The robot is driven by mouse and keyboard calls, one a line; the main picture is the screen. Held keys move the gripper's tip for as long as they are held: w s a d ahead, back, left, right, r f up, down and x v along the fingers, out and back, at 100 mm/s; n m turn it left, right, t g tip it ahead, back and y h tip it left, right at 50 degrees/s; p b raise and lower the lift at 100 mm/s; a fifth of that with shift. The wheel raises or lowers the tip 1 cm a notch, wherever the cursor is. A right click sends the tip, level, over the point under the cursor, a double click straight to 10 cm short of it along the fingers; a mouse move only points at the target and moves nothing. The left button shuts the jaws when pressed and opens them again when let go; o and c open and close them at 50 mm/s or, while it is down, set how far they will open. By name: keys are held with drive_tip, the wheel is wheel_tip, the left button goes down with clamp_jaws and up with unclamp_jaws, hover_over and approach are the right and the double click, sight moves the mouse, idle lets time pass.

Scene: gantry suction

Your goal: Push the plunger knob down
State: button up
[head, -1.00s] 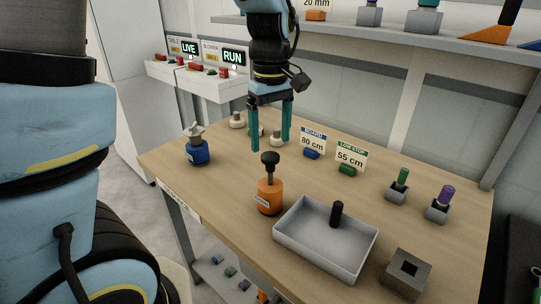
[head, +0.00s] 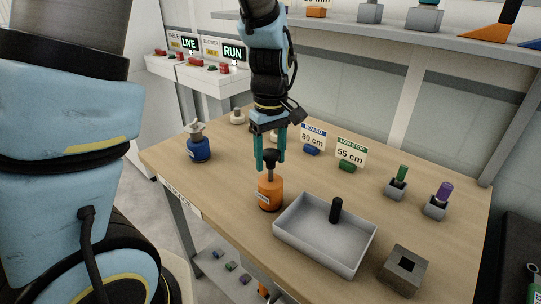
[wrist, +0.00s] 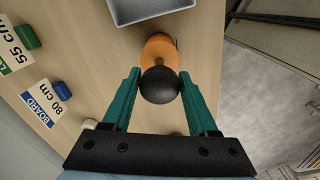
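An orange bottle-like body (head: 270,194) stands upright on the wooden table, with a black plunger knob (head: 269,157) on top. In the wrist view the round black knob (wrist: 160,85) sits between the fingertips, with the orange body (wrist: 158,48) beyond it. My gripper (head: 270,160) has its two teal fingers spread, one on either side of the knob.
A grey tray (head: 293,243) with a black peg (head: 336,210) is just right of the orange body. A blue bottle (head: 199,150) stands to the left. Signs reading 80 cm (head: 312,138) and 55 cm (head: 350,154) stand behind. A grey block with a square hole (head: 404,270) is at front right.

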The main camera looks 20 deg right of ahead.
clamp_jaws()
idle(0.6)
